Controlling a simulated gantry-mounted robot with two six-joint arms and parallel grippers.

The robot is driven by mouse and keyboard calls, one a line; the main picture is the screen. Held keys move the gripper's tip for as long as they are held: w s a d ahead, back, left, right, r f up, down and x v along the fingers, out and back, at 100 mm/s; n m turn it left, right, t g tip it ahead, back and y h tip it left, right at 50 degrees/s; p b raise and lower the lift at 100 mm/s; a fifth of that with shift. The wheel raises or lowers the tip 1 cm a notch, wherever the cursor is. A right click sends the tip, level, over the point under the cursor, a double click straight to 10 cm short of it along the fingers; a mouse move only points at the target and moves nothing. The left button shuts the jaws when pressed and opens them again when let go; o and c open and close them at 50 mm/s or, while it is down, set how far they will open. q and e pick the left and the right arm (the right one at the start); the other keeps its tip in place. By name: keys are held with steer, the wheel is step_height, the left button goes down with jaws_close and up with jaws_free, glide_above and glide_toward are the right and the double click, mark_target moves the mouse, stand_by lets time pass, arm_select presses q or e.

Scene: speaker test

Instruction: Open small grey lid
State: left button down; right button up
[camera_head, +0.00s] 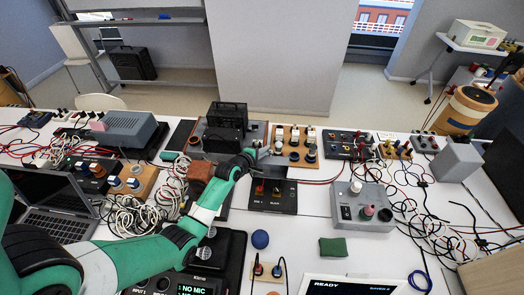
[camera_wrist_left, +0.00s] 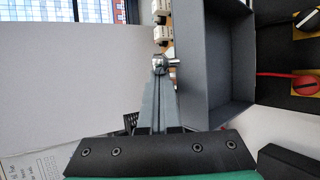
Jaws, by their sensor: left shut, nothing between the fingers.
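The small grey lid (camera_head: 277,163) is at the table's middle, just behind a black box with red and orange plugs (camera_head: 272,196). In the left wrist view the dark grey hollow piece (camera_wrist_left: 217,65) with raised walls appears to be this lid; I cannot tell its exact angle. My left gripper (camera_head: 262,152) reaches in from the left to the lid's far side. In the left wrist view its fingers (camera_wrist_left: 163,66) are shut and empty, close beside the lid's edge. Whether they touch it is unclear. My right gripper is out of view.
A black mesh crate (camera_head: 227,115) stands behind my gripper, and a wooden board with knobs (camera_head: 294,145) is behind it to the right. A grey control box (camera_head: 363,208) is to the right. A blue ball (camera_head: 260,239) and green cloth (camera_head: 333,247) lie in front.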

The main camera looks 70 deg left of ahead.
arm_select(q)
steer(key=s+d+r+p, duration=0.1)
steer(key=s+r, duration=0.1)
steer(key=s, duration=0.5)
steer(key=shift+s+d, duration=0.2)
steer(key=shift+s, duration=0.2)
steer(key=shift+r, duration=0.1)
